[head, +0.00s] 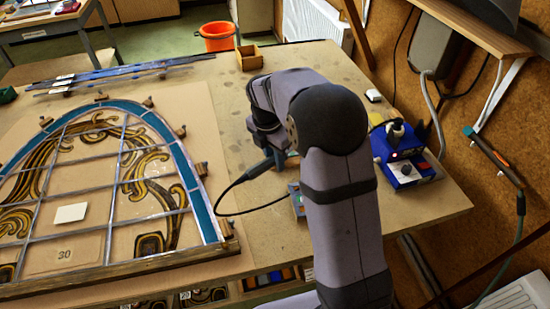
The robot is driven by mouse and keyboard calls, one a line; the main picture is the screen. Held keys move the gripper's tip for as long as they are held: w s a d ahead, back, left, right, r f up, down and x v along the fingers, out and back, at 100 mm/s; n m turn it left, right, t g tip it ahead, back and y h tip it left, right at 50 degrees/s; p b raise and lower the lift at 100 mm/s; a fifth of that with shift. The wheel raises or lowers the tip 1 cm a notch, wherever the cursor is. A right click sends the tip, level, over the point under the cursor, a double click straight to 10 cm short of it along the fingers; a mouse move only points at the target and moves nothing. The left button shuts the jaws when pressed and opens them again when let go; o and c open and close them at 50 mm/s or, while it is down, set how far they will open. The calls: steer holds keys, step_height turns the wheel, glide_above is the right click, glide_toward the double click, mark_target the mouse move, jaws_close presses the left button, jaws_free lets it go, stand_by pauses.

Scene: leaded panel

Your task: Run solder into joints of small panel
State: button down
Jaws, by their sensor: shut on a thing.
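My gripper (272,153) is over the bench to the right of the large arched panel, partly hidden by my own arm. It is shut on what looks like a soldering iron (258,169), whose black handle sticks out to the lower left with a black cable. The iron's tip is hidden. A small panel (297,205) with bluish-green glass shows only as a sliver beside my arm, below the gripper; its joints cannot be made out. I cannot tell whether the iron touches it. No solder can be made out.
A large arched leaded panel (108,236) fills the bench's left, with wooden blocks around it. A blue soldering station (402,164) stands right of my arm. Lead strips (120,75) and a small wooden box (249,58) lie at the back. The cable loops over the bench.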

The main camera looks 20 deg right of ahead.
steer(key=shift+f, duration=0.45)
stand_by(0.9)
steer(key=shift+f, duration=0.1)
stand_by(1.2)
steer(key=shift+r+p, duration=0.65)
steer(key=shift+p, duration=0.2)
steer(key=shift+r, duration=0.15)
step_height(320, 180, up, 5)
steer(key=p, duration=0.4)
steer(key=shift+f+p, duration=0.2)
steer(key=shift+p, duration=0.1)
steer(key=shift+a+f, duration=0.1)
steer(key=shift+a, duration=0.05)
stand_by(0.4)
